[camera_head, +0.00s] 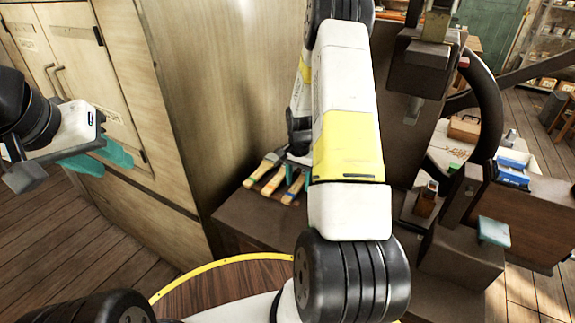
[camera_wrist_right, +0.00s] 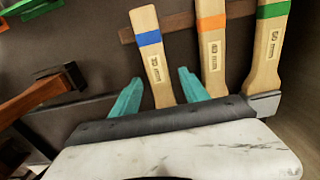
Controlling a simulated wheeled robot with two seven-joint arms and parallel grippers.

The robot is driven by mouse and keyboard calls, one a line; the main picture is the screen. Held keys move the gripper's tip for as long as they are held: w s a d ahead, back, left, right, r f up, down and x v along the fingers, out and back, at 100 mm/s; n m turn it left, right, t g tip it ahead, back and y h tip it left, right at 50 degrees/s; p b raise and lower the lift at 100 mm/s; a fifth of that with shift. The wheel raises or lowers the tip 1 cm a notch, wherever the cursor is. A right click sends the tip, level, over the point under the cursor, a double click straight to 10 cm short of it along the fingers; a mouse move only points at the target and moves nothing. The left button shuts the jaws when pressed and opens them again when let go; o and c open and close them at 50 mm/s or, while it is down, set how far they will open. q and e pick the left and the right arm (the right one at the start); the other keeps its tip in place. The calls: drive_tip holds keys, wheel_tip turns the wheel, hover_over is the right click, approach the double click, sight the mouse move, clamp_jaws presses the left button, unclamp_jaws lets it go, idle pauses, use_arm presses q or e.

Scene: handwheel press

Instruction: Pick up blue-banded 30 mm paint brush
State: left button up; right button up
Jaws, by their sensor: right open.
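The blue-banded paint brush (camera_wrist_right: 150,50) has a pale wooden handle with a small label, which I cannot read surely. In the right wrist view it is the leftmost of three brushes, and its lower part is hidden behind my gripper body. My right gripper (camera_wrist_right: 158,92) is open, its teal fingers on either side of this handle with gaps showing; I cannot tell their depth. In the head view my arm hides most of this gripper, and the brush appears to be the rightmost one (camera_head: 294,187). My left gripper (camera_head: 103,163) is open and empty at the far left, away from the brushes.
An orange-banded brush (camera_wrist_right: 211,45) and a green-banded brush (camera_wrist_right: 268,45) lie close to the right. The right finger is between the blue and orange brushes. A wooden-handled tool (camera_wrist_right: 45,92) is at left. A wooden cabinet (camera_head: 190,100) stands beside the brushes.

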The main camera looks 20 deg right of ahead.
clamp_jaws()
drive_tip(key=shift+r, duration=0.1)
